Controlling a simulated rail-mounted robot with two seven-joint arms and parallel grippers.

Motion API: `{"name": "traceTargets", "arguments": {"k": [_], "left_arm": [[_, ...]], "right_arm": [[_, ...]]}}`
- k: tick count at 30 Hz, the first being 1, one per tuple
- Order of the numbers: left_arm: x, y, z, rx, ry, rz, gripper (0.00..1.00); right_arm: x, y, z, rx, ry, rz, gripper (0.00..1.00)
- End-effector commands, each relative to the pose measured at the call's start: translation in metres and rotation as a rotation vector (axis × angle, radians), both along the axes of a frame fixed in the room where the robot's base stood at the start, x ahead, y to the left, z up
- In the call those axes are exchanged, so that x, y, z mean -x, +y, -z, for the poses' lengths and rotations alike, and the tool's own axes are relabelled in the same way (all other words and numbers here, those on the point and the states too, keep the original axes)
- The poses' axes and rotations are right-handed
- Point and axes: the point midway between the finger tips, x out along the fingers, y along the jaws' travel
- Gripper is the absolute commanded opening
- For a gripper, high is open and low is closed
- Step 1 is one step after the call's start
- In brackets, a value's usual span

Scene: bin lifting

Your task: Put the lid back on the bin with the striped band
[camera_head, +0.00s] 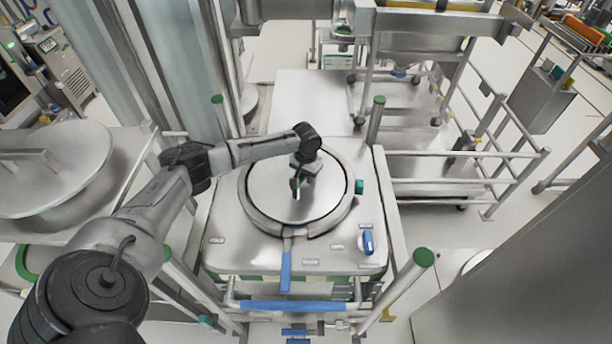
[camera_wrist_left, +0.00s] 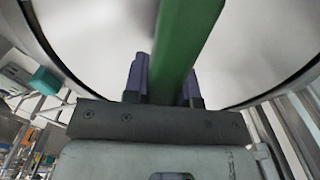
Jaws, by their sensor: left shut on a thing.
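The bin (camera_head: 225,252) is a square metal body in the middle of the head view, with a green and white striped band partly visible below its top. A round metal lid (camera_head: 268,192) lies within the ring clamp (camera_head: 262,222) on its top; a dark line runs around the lid's edge. I cannot tell whether it is fully seated. My left gripper (camera_head: 297,184) is above the lid's middle. In the left wrist view its fingers (camera_wrist_left: 163,85) are shut on the lid's green handle (camera_wrist_left: 182,40). My right gripper is not in view.
A blue lever (camera_head: 285,270) hangs at the clamp's front, and a blue knob (camera_head: 368,241) sits front right. Green-capped posts (camera_head: 375,118) stand around the bin. A large round metal disc (camera_head: 60,165) with a bar handle lies at the left. A metal rail frame stands at the right.

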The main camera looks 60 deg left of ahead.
Motion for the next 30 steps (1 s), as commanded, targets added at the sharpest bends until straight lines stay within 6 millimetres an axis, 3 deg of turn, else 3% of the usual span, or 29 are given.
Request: {"name": "traceTargets", "arguments": {"k": [26, 27, 30], "left_arm": [[-0.0018, 0.0010, 0.0001, 0.000, -0.007, -0.001, 0.00], [-0.0018, 0.0010, 0.0001, 0.000, -0.007, -0.001, 0.27], [-0.0015, 0.0008, 0.0007, 0.000, -0.005, -0.001, 0.37]], "right_arm": [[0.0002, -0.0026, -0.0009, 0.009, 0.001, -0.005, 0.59], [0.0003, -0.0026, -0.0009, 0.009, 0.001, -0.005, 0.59], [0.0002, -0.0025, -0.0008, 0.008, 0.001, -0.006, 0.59]]}}
